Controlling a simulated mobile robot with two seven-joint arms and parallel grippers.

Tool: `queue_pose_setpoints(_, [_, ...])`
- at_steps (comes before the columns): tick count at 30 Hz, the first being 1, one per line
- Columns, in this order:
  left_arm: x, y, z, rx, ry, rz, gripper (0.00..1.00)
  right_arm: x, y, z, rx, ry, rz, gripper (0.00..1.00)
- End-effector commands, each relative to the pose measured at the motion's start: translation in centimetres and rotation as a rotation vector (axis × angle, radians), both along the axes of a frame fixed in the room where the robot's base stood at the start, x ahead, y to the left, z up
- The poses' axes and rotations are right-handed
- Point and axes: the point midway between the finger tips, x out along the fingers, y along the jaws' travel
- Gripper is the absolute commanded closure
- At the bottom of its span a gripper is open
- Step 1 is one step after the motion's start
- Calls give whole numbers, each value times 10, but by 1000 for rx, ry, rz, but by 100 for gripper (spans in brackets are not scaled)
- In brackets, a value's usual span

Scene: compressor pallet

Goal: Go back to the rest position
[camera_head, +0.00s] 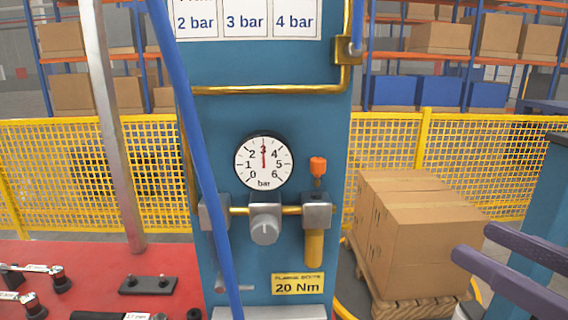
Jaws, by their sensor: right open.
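My right gripper (472,242) comes in at the lower right edge. Its two dark purple-grey fingers stand apart with nothing between them, in front of the boxes and the teal structure. My left gripper does not show in the head view. The blue compressor panel (330,160) stands upright in the middle, left of my right gripper and apart from it in the picture. Its round gauge (264,162) has a red needle pointing straight up at 3.
A red table (90,275) with small tools is at lower left, beside a metal post (116,140). A blue hose (196,130) crosses the panel. Cardboard boxes (415,235) stand on a wooden pallet (415,308) at right. Yellow mesh fencing (400,140) and shelves lie behind.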

Motion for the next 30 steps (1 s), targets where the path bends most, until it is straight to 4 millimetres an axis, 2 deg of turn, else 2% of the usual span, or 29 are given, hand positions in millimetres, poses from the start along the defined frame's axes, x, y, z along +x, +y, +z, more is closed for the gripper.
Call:
queue_pose_setpoints(1, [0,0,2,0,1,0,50,0,0,2,0,1,-1,39])
queue_pose_setpoints(3, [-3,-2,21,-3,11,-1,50,-1,5,14,-16,42,-14,39])
queue_pose_setpoints(14, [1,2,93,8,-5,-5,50,-14,22,41,-126,258,-84,39])
queue_pose_setpoints(17, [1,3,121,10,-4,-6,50,-22,25,56,-165,343,-113,39])
queue_pose_setpoints(19, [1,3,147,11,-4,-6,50,-30,27,71,-200,419,-139,39])
queue_pose_setpoints(24, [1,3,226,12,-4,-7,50,-67,24,121,-303,677,-222,39])
queue_pose_setpoints(27, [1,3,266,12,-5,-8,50,-97,18,148,-356,843,-270,39])
queue_pose_setpoints(30, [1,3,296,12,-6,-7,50,-127,12,171,-391,990,-307,39])
